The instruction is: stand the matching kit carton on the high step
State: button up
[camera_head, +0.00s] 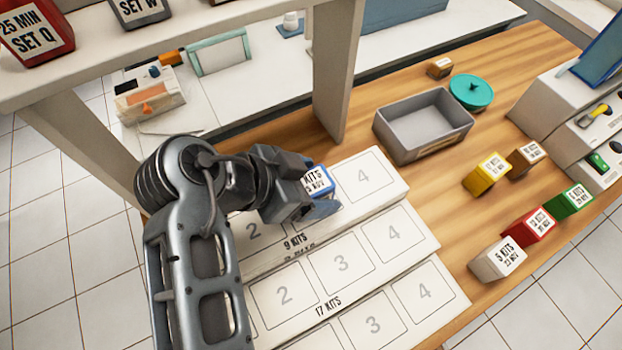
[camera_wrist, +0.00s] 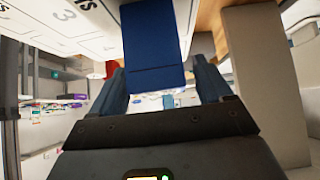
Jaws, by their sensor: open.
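A blue kit carton (camera_head: 318,180) with a white label reading KITS stands on the back step (camera_head: 385,207) marked 9 KITS, in the slot left of slot 4. The back step looks the highest of the stepped rack. My gripper (camera_head: 318,207) is at the carton, its fingers partly covering it. In the wrist view the blue carton (camera_wrist: 154,45) shows between my two open fingers, with visible gaps beside it. My gripper and arm hide the carton's lower part and slot number in the head view.
Yellow (camera_head: 487,172), brown (camera_head: 525,158), green (camera_head: 568,202), red (camera_head: 528,227) and white (camera_head: 497,260) cartons stand on the wooden table at right. A grey bin (camera_head: 424,133) and teal disc (camera_head: 471,92) are behind. A shelf post (camera_head: 338,75) rises behind the rack. Slot 4 is free.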

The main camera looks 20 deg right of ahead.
jog(key=shift+r, duration=0.15)
jog(key=b+v, duration=0.1)
jog(key=v, duration=1.1)
jog(key=shift+b, duration=0.35)
